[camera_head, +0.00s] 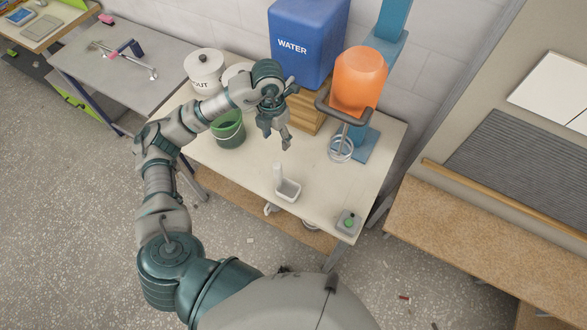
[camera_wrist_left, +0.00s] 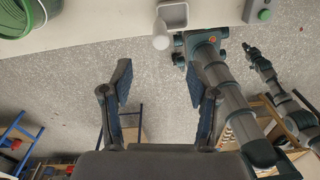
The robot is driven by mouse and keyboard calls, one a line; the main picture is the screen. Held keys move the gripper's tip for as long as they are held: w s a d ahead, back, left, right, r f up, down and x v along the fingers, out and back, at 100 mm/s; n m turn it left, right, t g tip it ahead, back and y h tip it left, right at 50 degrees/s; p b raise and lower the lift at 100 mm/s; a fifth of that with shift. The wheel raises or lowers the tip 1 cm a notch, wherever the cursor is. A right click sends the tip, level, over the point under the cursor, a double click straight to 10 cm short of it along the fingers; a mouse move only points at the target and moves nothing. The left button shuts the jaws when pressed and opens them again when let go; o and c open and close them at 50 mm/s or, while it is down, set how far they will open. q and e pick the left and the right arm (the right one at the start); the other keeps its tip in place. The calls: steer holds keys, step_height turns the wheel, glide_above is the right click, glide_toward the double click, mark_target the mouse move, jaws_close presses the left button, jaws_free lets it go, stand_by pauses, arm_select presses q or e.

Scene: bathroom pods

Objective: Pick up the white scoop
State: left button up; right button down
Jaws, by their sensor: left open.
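The white scoop (camera_head: 288,191) lies on the pale table (camera_head: 233,169), near its front edge, with its stubby handle pointing up and back. It also shows in the left wrist view (camera_wrist_left: 173,14) at the top edge, partly cut off, its rounded handle end toward me. My left gripper (camera_head: 276,139) is open and empty above the table, behind the scoop and apart from it. In the left wrist view its two fingers (camera_wrist_left: 165,92) are spread with nothing between them.
A green bucket (camera_head: 229,133) stands left of my left gripper. A blue water container (camera_head: 305,45) is at the back. An orange jug (camera_head: 359,80) on a blue stand is above a clear cup (camera_head: 341,149). A green button box (camera_head: 348,222) sits at the front right corner.

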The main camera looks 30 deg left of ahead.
arm_select(q)
steer(key=p, duration=0.1)
glide_above(276, 163)
steer(key=f, duration=0.6)
steer(key=shift+s+a+f, duration=0.1)
steer(key=shift+s+f, duration=0.1)
steer(key=shift+s, duration=0.15)
steer(key=f, duration=0.1)
steer(key=w+f, duration=0.1)
steer(key=f, duration=0.1)
steer(key=shift+f+p, duration=0.25)
steer(key=shift+p, duration=0.05)
steer(key=shift+f, duration=0.7)
steer(key=shift+s+f+p, duration=0.1)
steer(key=shift+f+p, duration=0.25)
steer(key=f, duration=0.1)
steer(key=f+p, duration=0.1)
steer(key=f, duration=0.1)
steer(key=shift+s+d+f, duration=0.15)
steer(key=shift+d+f, duration=0.1)
steer(key=shift+f, duration=0.5)
steer(key=shift+d, duration=0.1)
steer(key=shift+c, duration=0.5)
jaws_close()
arm_select(e)
steer(key=s+r, duration=0.2)
steer(key=r, duration=0.1)
steer(key=shift+s+r, duration=0.25)
